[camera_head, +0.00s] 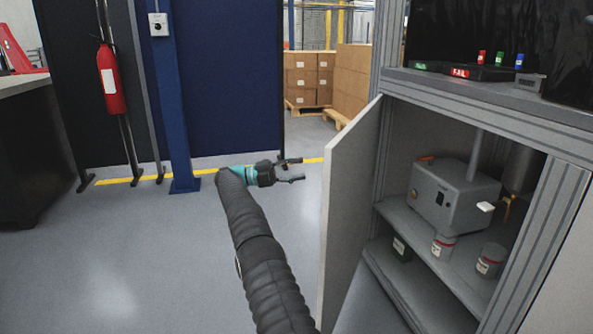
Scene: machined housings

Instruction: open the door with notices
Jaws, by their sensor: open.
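The cabinet door (346,205) is a light grey panel, hinged at the left side of the grey-framed cabinet and swung well out. I see its plain face and edge; no notices show on the part in view, and its other face is hidden. My gripper (300,170) is open and empty, left of the door and apart from it, with its fingers pointing right. My dark ribbed arm reaches up to it from the bottom of the view.
Inside the cabinet, a grey machine (452,198) and several cans stand on shelves. Red and green trays (468,72) lie on the top. A blue post (172,100) and a fire extinguisher (110,80) stand at left. Boxes (308,78) are behind. The floor at left is clear.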

